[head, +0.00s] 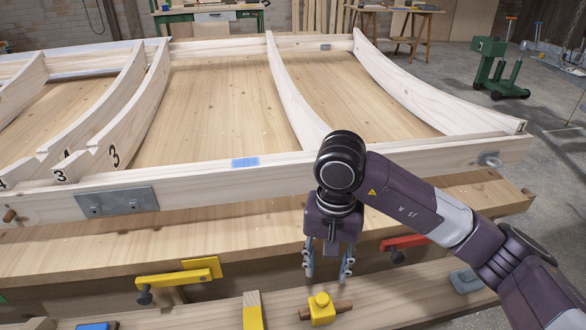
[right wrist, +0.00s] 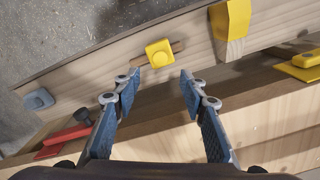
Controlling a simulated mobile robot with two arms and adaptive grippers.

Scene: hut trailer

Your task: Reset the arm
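My right gripper (head: 328,270) hangs down in front of the wooden frame, above the gap between the bench and the low front board. It is open and empty in the right wrist view (right wrist: 157,85), with clear space between its two fingers. A yellow block with a wooden peg (head: 321,308) sits on the front board just beyond the fingertips and apart from them. It also shows in the right wrist view (right wrist: 159,53). My right arm comes in from the right side of the head view. My left gripper is not in view.
A large wooden frame with curved ribs (head: 295,105) lies on the bench (head: 200,240). A yellow clamp (head: 180,279) and a red clamp (head: 404,243) grip the bench edge. A green stand (head: 497,70) is on the floor at back right, with open floor around it.

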